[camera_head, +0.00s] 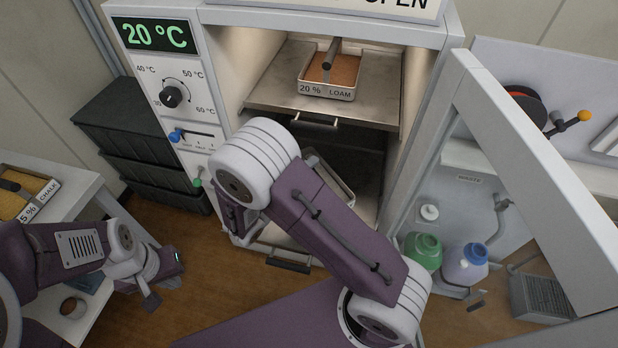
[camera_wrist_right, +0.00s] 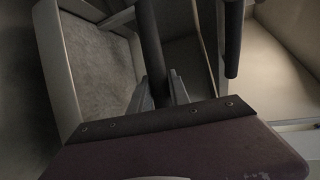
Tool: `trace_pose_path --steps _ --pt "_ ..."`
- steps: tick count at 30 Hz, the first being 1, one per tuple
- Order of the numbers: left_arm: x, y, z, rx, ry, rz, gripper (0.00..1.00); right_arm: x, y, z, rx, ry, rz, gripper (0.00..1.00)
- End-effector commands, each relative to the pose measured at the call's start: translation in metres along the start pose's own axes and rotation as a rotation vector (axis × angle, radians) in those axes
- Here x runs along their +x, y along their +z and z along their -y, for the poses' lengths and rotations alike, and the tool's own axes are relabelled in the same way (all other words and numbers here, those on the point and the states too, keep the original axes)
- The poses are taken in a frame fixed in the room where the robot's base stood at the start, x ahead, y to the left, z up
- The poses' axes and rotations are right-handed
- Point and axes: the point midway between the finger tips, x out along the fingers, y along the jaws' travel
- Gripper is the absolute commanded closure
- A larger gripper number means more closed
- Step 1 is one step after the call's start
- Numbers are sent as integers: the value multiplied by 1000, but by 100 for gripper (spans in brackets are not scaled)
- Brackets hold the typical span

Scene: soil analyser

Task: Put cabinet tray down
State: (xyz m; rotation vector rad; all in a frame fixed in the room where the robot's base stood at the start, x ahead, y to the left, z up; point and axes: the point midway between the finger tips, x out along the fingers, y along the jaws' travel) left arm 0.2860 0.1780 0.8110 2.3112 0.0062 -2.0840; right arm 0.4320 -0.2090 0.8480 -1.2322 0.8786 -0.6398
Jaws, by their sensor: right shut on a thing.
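In the right wrist view my right gripper (camera_wrist_right: 163,90) is shut on the dark upright handle (camera_wrist_right: 151,45) of a pale-rimmed tray (camera_wrist_right: 60,65) with greyish contents. In the head view a pale edge of this tray (camera_head: 334,178) shows low inside the open cabinet (camera_head: 222,50), beside my right arm. That arm hides the gripper and most of the tray there. I cannot tell whether the tray touches a shelf. My left gripper (camera_head: 165,278) is at the lower left, near the side table, and its jaws are unclear.
A tray marked "20 % LOAM" (camera_head: 328,90) stands on the cabinet's upper shelf (camera_head: 270,92). Dark crates (camera_head: 125,130) stand left.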

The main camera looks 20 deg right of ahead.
Motion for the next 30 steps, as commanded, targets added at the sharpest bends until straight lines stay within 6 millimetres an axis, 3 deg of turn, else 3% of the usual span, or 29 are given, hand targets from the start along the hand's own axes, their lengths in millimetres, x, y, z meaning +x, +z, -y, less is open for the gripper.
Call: trace_pose_path --steps 6,15,16,18,30 --pt "15 2 0 0 0 0 100 8 -4 -36 -3 -1 0 100" --pt "14 2 0 0 0 0 100 8 -4 -36 0 -1 0 100" --pt "14 2 0 0 0 0 100 8 -4 -37 -1 1 0 75" --pt "14 1 0 0 0 0 100 8 -4 -37 0 1 0 56" --pt "12 1 0 0 0 0 100 2 -3 -34 -2 1 3 56"
